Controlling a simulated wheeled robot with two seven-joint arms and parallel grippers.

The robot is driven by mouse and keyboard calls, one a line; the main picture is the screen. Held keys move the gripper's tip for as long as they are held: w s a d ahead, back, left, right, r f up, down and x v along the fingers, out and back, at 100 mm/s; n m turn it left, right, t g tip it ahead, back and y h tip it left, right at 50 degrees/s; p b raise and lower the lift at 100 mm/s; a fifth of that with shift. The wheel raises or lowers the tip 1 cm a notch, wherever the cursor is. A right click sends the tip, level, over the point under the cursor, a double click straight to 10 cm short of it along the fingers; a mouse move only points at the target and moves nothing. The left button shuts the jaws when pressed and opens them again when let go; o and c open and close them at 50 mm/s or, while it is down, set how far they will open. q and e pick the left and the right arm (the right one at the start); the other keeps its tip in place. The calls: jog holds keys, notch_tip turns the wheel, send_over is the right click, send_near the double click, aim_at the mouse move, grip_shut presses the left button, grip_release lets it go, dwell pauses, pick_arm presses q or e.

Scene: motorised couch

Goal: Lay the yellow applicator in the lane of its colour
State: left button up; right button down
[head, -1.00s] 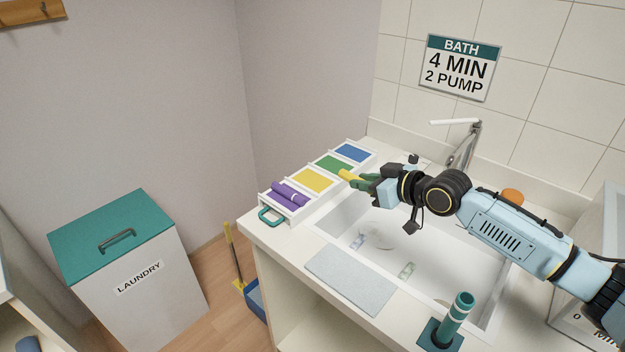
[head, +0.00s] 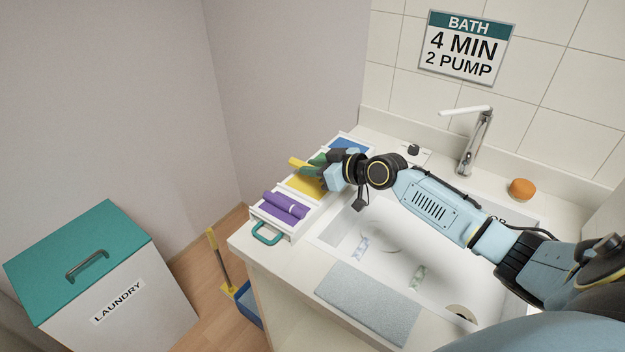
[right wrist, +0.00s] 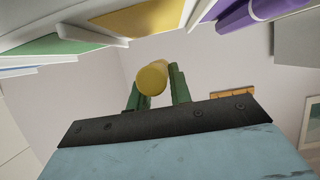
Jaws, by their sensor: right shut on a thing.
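The yellow applicator (head: 298,163) is a yellow stick held by my right gripper (head: 316,166). In the right wrist view its round end (right wrist: 152,78) shows between the two green fingers (right wrist: 155,95), which are shut on it. The lane tray (head: 290,236) lies on the counter left of the sink, with purple, yellow, green and blue lanes. The yellow lane (head: 303,186) is partly covered by the gripper, which is above it or its far edge; the exact height cannot be told. Purple applicators (head: 286,205) lie in the purple lane. My left gripper is not in view.
The sink (head: 400,250) holds small clear items. A faucet (head: 475,140) and an orange round object (head: 521,188) stand behind it. A grey mat (head: 370,300) lies in front. A laundry bin (head: 100,270) stands on the floor at left.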

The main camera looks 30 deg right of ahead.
aim_at(313, 186)
notch_tip(313, 186, down, 4)
jog(key=shift+r+b, duration=0.1)
jog(key=shift+b, duration=0.25)
jog(key=shift+w, duration=0.1)
jog(key=c, duration=1.7)
grip_release()
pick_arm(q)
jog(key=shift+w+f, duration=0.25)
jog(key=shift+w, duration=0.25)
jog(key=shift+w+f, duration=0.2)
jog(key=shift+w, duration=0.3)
pick_arm(e)
jog(key=o, duration=0.4)
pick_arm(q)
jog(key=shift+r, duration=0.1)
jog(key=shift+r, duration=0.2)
pick_arm(e)
jog(key=shift+v, duration=6)
jog(key=shift+a+r, duration=0.1)
